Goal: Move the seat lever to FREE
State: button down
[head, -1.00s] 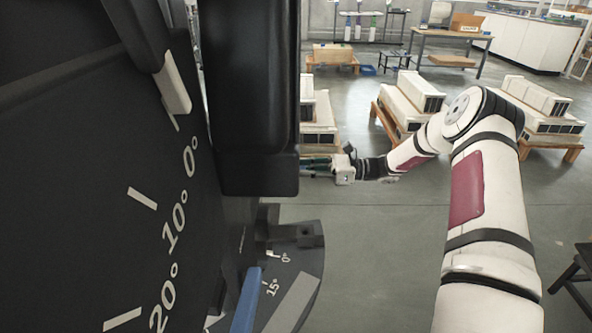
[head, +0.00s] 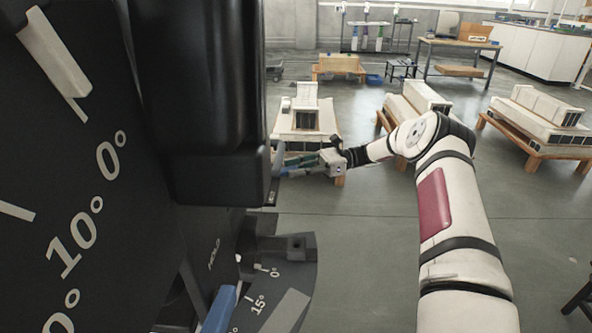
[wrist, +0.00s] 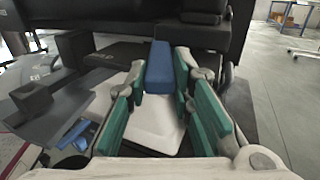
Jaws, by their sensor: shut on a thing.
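The blue lever (wrist: 158,66) stands between the green-padded fingers of my gripper (wrist: 160,82) in the wrist view, and the fingers are shut on it. In the head view my gripper (head: 298,162) reaches in from the right, its tips beside the dark upright housing (head: 222,110). A HOLD label (head: 214,254) shows on the dark panel below the housing, and part of it shows in the wrist view (wrist: 101,56). No FREE label can be read in either view.
A second blue lever (head: 219,310) stands over a dark dial marked 0° and 15° (head: 287,287). A large dark scale (head: 70,190) fills the left. Wooden pallets with white boxes (head: 306,122) stand behind. Grey floor (head: 365,235) is clear between the machine and my arm.

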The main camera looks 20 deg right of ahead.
jog(key=c, duration=1.4)
grip_release()
jog(key=shift+w+f, duration=0.1)
jog(key=shift+d, duration=0.1)
jog(key=d, duration=1.1)
jog(key=shift+s+d, duration=0.35)
jog(key=shift+d, duration=0.05)
